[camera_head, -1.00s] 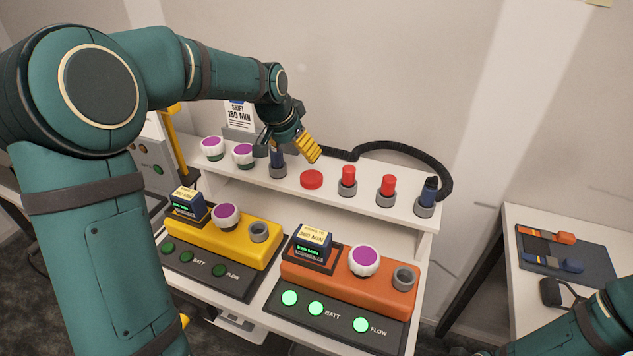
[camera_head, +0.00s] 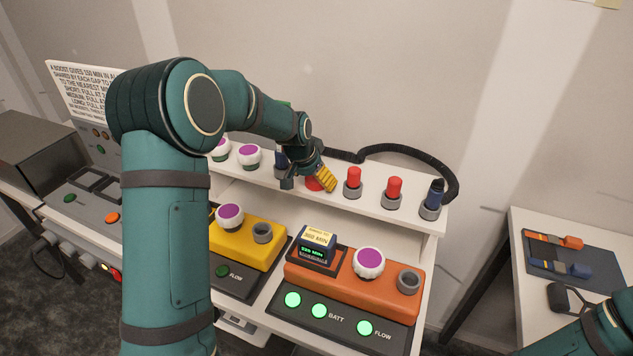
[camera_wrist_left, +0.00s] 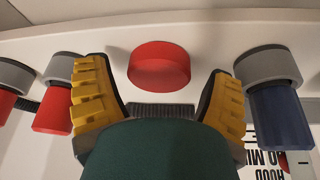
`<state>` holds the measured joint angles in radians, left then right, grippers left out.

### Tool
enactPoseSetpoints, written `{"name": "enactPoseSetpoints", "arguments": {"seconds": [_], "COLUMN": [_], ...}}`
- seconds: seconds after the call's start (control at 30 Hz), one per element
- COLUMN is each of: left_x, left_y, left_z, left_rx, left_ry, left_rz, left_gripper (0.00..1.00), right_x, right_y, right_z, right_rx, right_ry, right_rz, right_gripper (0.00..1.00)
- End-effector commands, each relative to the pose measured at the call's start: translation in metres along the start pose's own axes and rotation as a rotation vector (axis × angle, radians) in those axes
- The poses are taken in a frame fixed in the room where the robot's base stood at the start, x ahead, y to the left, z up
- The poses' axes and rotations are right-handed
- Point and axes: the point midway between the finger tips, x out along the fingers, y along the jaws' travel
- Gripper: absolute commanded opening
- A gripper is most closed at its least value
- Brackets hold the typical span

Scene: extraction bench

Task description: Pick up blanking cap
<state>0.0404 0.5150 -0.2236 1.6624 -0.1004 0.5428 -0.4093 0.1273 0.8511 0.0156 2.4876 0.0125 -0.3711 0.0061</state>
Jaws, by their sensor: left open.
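The blanking cap appears to be the flat red disc (camera_head: 313,185) on the white shelf, partly hidden by my left gripper in the head view. In the left wrist view the red disc (camera_wrist_left: 160,66) shows just ahead of the fingertips, centred between them. My left gripper (camera_head: 308,182) is open over the disc; its yellow-padded fingers (camera_wrist_left: 162,88) spread to either side in the wrist view. Nothing is held. I cannot tell whether the fingers touch the disc. My right gripper is out of the picture.
Red plugs (camera_head: 354,178) in grey sockets stand right of the disc, with a blue plug (camera_head: 434,193) at the end. Another blue plug (camera_wrist_left: 279,115) stands close on the other side. Purple-topped knobs (camera_head: 249,155) are farther left. An orange unit (camera_head: 330,277) sits below the shelf.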

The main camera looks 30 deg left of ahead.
Motion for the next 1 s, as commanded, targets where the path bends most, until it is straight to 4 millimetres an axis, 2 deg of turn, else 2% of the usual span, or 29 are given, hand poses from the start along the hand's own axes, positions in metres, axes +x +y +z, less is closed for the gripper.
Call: {"name": "enactPoseSetpoints", "arguments": {"seconds": [0.1,0.37,0.5,0.53,0.87,1.0], "left_x": [0.009,0.010,0.010,0.010,0.010,-0.001], "left_y": [0.000,0.000,0.000,0.000,0.000,0.000], "left_z": [0.000,0.000,0.000,0.000,-0.001,-0.005], "left_rx": [0.001,0.000,0.000,0.000,0.000,0.000], "left_ry": [0.001,0.002,0.002,0.002,0.002,0.004], "left_rz": [-0.001,-0.001,-0.001,-0.001,-0.001,-0.002], "left_gripper": [0.82,0.82,0.33,0.25,0.25,0.24], "right_x": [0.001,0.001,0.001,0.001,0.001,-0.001], "right_y": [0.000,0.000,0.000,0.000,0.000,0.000], "right_z": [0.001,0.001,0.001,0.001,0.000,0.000], "right_rx": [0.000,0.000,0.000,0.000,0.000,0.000], "right_ry": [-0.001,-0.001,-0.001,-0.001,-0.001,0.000], "right_rz": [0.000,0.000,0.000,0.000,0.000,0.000], "right_gripper": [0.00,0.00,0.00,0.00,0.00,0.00]}}
